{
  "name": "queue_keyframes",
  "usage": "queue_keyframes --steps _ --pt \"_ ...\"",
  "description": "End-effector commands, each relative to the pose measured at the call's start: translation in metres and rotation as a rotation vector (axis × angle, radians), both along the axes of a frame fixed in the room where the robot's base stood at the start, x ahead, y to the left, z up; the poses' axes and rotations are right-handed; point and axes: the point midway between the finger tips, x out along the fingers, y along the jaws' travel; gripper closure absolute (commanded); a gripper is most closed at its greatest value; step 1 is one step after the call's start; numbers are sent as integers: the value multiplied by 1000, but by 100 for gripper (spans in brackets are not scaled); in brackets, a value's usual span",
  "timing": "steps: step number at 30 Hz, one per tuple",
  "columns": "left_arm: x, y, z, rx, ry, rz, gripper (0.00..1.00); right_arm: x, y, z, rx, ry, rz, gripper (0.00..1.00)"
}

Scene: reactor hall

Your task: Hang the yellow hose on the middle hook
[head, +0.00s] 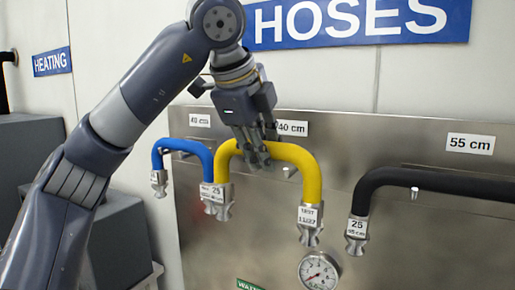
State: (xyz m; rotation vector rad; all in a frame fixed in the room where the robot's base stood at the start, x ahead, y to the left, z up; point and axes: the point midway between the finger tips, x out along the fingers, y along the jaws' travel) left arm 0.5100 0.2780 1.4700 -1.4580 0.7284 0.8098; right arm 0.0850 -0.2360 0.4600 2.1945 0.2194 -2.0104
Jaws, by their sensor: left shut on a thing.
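The yellow hose (305,165) is bent into an arch with metal end fittings hanging down, in front of the steel panel. My left gripper (260,158) comes from above and is shut on the top of its arch, left of centre. A small metal peg, the middle hook (290,171), shows just under the arch below the middle size label (292,128). I cannot tell whether the hose touches this hook. My right gripper is not in view.
A blue hose (200,149) hangs on the left, partly behind the yellow one. A black hose (465,183) hangs at the right with its peg (414,193) showing, under a 55 cm label (470,144). A pressure gauge (319,271) sits below. Grey cabinets (120,240) stand at the left.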

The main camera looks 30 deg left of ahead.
Motion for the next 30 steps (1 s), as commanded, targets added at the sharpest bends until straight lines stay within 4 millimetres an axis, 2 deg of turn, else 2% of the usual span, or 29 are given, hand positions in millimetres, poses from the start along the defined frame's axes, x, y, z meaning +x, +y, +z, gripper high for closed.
queue_keyframes --steps 30 --pt "70 5 -1 -1 -1 2 100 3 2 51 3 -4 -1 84"
